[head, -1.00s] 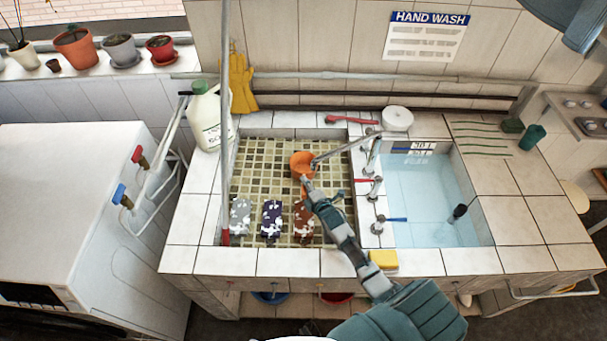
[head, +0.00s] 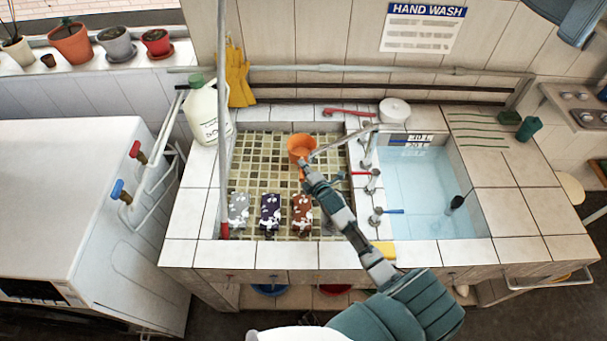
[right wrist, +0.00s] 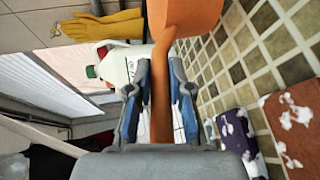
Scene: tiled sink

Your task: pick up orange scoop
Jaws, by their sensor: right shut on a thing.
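The orange scoop (head: 301,148) is over the tiled left basin (head: 262,150) in the head view. My right gripper (head: 305,180) is shut on its handle. In the right wrist view the orange handle (right wrist: 162,95) runs between the two fingers of my right gripper (right wrist: 160,92), and the scoop's cup (right wrist: 190,15) is at the top, partly cut off by the frame edge. I cannot tell how high the scoop is above the basin floor. My left gripper is not in view.
Several patterned cloth-like items, such as the purple one (head: 270,210), lie in the basin's front. A faucet spout (head: 345,141) reaches over the basin close to the scoop. A white jug (head: 207,112) stands at the back left. The right basin (head: 415,190) holds water.

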